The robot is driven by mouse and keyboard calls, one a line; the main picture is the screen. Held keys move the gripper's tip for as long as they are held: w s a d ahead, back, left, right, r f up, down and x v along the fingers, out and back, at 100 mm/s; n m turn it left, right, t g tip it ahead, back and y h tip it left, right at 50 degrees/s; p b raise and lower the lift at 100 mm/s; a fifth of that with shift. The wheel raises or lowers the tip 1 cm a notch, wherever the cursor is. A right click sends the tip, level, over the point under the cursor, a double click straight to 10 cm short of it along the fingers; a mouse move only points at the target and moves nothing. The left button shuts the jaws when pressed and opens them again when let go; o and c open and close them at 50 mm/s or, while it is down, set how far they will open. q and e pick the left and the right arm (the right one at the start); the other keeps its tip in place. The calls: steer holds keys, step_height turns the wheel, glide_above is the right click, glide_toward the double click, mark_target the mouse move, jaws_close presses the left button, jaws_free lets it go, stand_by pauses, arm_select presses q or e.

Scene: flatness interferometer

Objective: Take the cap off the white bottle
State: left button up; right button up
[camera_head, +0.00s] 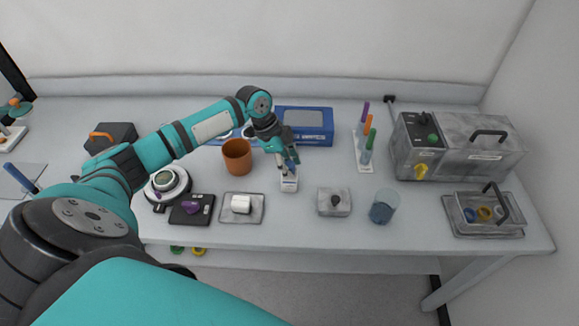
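The white bottle (289,184) stands upright near the middle of the table and has a small blue mark on its front. My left gripper (287,168) points down at the bottle's top, with its fingers close around that spot. A bit of blue shows between the fingers, but the cap itself is mostly hidden. The fingers are too small here to tell whether they are closed on the cap or just beside it. My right gripper is out of view.
An orange-brown cup (237,156) stands left of the bottle. A grey block (325,209) and a glass (384,207) are to its right. A blue box (307,126) and a marker rack (364,152) stand behind. A metal machine (457,147) fills the right side.

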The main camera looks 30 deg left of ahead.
arm_select(q)
steer(key=shift+c, duration=1.3)
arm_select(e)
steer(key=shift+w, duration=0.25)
arm_select(q)
steer(key=shift+r, duration=0.2)
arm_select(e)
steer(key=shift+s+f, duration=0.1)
